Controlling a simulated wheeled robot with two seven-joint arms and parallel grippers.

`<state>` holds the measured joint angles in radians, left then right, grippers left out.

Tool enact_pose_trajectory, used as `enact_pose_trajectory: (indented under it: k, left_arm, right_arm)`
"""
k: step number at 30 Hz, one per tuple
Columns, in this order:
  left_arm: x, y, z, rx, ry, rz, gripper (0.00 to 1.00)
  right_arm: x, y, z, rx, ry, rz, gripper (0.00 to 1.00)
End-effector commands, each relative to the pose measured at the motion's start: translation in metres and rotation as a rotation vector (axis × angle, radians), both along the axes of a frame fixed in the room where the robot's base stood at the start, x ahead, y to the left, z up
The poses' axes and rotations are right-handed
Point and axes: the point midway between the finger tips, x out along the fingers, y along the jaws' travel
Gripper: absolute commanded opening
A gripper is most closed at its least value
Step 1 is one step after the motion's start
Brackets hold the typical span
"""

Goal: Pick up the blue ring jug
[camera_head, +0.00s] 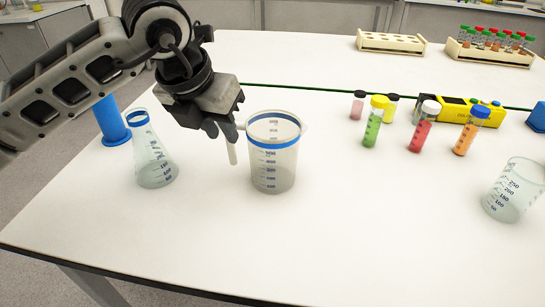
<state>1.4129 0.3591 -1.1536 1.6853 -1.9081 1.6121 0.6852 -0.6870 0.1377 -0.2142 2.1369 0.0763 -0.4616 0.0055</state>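The blue ring jug (273,170) is a clear measuring jug with a blue band below its rim. It stands upright on the white table in the middle of the head view. A pale upright strip (232,153), which looks like its handle, shows at its left side. My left gripper (228,133) is at the top of this strip, just left of the jug's rim. The fingers are dark and partly overlap, so I cannot tell whether they grip the strip. My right gripper is not in view.
A conical flask (155,165) and a blue cylinder (111,122) stand left of the jug. Several capped vials, including a green one (374,125), and a yellow device (460,110) stand right. A clear beaker (512,190) is far right. The front table is clear.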

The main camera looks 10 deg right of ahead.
Motion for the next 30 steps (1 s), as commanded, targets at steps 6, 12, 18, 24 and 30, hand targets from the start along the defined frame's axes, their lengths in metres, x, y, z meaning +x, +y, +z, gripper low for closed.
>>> enact_pose_trajectory:
  k: [6,12,18,24,30]
  left_arm:
    - [0.009,-0.008,-0.031,0.0,0.006,0.001,0.24]
    - [0.014,-0.012,-0.045,0.0,0.002,0.0,0.24]
    - [0.015,-0.012,-0.046,0.0,0.001,0.0,0.24]
    - [0.015,-0.012,-0.045,0.0,0.001,0.0,0.0]
    - [0.015,-0.012,-0.044,-0.003,-0.001,0.0,0.0]
  right_arm:
    - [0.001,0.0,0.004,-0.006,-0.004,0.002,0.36]
    - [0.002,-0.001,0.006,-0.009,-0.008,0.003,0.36]
    - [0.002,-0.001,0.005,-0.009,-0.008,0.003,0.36]
    - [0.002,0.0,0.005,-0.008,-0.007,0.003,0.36]
    - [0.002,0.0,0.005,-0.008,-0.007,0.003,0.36]
